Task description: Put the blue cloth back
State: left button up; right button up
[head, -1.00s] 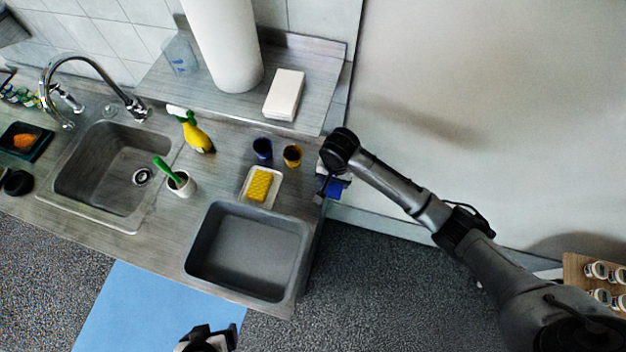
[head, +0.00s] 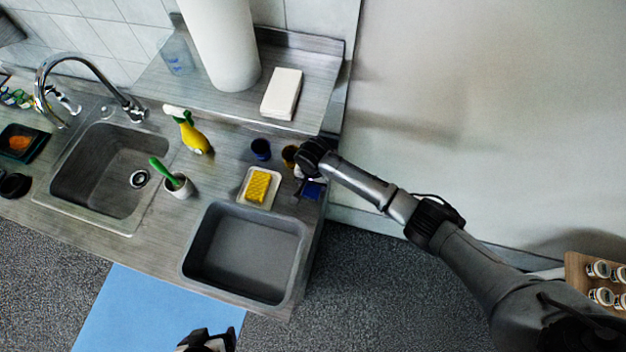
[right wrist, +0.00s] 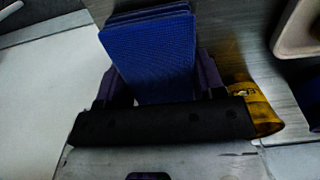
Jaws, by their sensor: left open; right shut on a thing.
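The blue cloth (right wrist: 155,60) is folded in layers and held between the fingers of my right gripper (right wrist: 158,88) in the right wrist view. In the head view the cloth (head: 312,190) shows as a small blue patch under my right gripper (head: 308,180), at the right end of the counter (head: 225,185). The arm hides part of it. I cannot tell whether the cloth touches the counter. My left gripper (head: 208,341) shows at the bottom edge of the head view, open, over the floor near the blue mat.
A yellow sponge (head: 259,186) lies on a white dish (head: 246,198). A grey basin (head: 245,252) is in front. A shelf (head: 215,100) rises behind.

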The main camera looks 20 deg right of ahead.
jog(key=shift+f, duration=0.15)
jog(key=o, duration=0.9)
jog(key=shift+r, duration=0.45)
jog(key=shift+r+p, duration=0.3)
jog(key=shift+r, duration=3.2)
